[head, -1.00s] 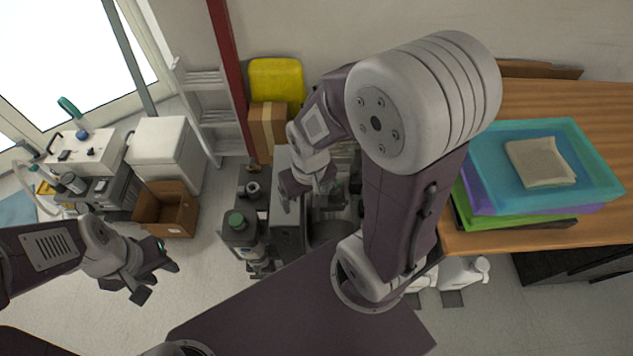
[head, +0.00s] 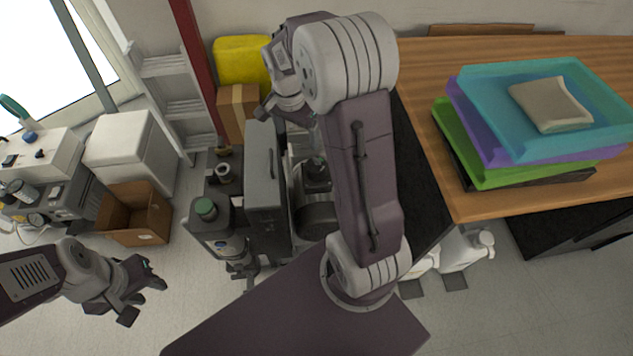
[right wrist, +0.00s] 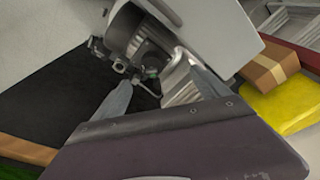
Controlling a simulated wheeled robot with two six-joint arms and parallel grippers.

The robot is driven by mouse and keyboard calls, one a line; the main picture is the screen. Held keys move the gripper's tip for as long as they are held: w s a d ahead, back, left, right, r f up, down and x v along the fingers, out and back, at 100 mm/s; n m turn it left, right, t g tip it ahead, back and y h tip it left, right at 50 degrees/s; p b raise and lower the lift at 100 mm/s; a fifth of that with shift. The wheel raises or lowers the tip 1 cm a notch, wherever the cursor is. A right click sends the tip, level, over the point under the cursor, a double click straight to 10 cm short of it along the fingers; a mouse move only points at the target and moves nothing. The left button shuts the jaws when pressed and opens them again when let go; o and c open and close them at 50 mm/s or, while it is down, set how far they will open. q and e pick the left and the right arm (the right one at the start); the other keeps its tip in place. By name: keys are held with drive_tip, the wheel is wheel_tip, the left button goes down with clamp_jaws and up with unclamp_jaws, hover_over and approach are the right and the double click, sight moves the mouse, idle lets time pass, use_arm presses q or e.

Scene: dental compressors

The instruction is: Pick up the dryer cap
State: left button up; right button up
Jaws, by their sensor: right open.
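A green round cap (head: 205,208) sits on top of a dark upright cylinder (head: 215,238) at the left front of the grey compressor unit (head: 262,180). I cannot tell for sure whether this is the dryer cap. My right gripper (head: 275,108) is above the back of the unit, partly hidden by my own arm. In the right wrist view its two fingers (right wrist: 163,88) are apart and empty, with compressor parts (right wrist: 150,60) and a small green spot beyond them. My left gripper (head: 145,294) is open and empty above the floor at lower left, apart from the unit.
A cardboard box (head: 135,215) stands open on the floor at left, near a white cabinet (head: 118,150). A closed carton (head: 238,112) and yellow container (head: 242,60) stand behind the unit. Stacked trays (head: 545,110) lie on the wooden table (head: 490,206) at right.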

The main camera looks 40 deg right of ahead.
drive_tip(key=m+b, duration=0.1)
drive_tip(key=b, duration=0.4)
hover_over(316, 163)
drive_tip(key=shift+g, duration=0.3)
drive_tip(key=f, duration=0.7)
drive_tip(key=a+f, duration=0.1)
drive_tip(key=f, duration=0.2)
drive_tip(key=shift+w+f, duration=0.1)
drive_tip(key=shift+f, duration=0.25)
drive_tip(key=shift+d, duration=0.2)
drive_tip(key=shift+r, duration=0.1)
drive_tip(key=shift+d+f+b, duration=0.2)
drive_tip(key=shift+f+b, duration=0.45)
drive_tip(key=shift+f, duration=1.3)
drive_tip(key=f, duration=0.1)
drive_tip(key=f+b, duration=0.1)
drive_tip(key=f, duration=0.1)
drive_tip(key=f+b, duration=0.1)
drive_tip(key=f, duration=0.1)
drive_tip(key=shift+d, duration=0.25)
drive_tip(key=shift+f, duration=0.1)
drive_tip(key=shift+c, duration=0.6)
drive_tip(key=c, duration=1.4)
use_arm(q)
wheel_tip(316, 163, down, 12)
use_arm(e)
drive_tip(key=shift+c, duration=0.2)
